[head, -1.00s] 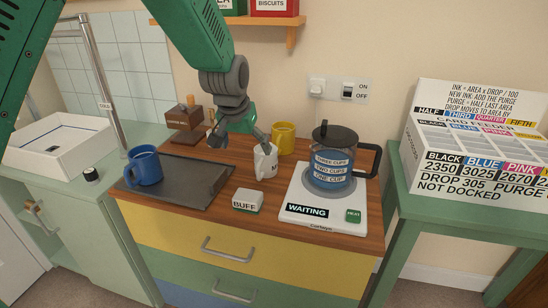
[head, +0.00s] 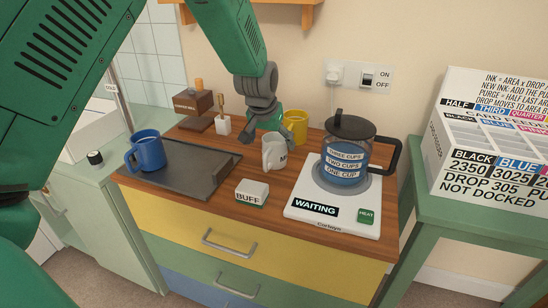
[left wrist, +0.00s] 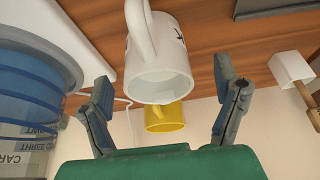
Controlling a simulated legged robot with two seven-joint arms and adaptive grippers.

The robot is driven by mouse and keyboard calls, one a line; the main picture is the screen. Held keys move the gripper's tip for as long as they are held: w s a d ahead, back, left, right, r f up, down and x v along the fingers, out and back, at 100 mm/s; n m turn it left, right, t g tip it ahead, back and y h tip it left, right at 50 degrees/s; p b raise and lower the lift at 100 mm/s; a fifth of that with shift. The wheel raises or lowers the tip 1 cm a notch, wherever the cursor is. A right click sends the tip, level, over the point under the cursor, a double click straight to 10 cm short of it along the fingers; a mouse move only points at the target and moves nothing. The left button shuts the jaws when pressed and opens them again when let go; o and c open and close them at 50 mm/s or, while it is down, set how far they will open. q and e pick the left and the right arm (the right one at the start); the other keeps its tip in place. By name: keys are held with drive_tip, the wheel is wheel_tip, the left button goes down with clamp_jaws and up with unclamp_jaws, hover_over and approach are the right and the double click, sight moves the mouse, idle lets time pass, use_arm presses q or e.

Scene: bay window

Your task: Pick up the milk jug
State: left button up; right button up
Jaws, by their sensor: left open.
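The milk jug is a small white mug-shaped jug (head: 272,154) with a handle and dark lettering partly seen, "M…". It stands upright on the wooden counter between the dark tray and the coffee maker. In the left wrist view the jug (left wrist: 160,62) shows with its handle between my spread fingers. My left gripper (head: 268,138) is open and empty, just behind and above the jug in the head view. Its fingers (left wrist: 163,78) lie to either side of the jug in the left wrist view; I cannot tell if they touch it. My right gripper is not in view.
A yellow mug (head: 295,127) stands close behind the jug. The coffee maker's glass pot (head: 346,160) stands to the right on a white base (head: 310,190). A white BUFF block (head: 252,193) is in front. A dark tray (head: 190,175) with a blue mug (head: 149,151) is left.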

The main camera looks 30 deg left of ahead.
sight(274, 152)
use_arm(q)
drive_tip(key=b+x, duration=0.1)
drive_tip(key=x, duration=0.1)
drive_tip(key=b+x, duration=0.1)
drive_tip(key=x, duration=0.2)
drive_tip(key=shift+d+f, duration=0.15)
drive_tip(key=shift+f, duration=0.05)
drive_tip(key=shift+s+r, duration=0.15)
drive_tip(key=c, duration=1.5)
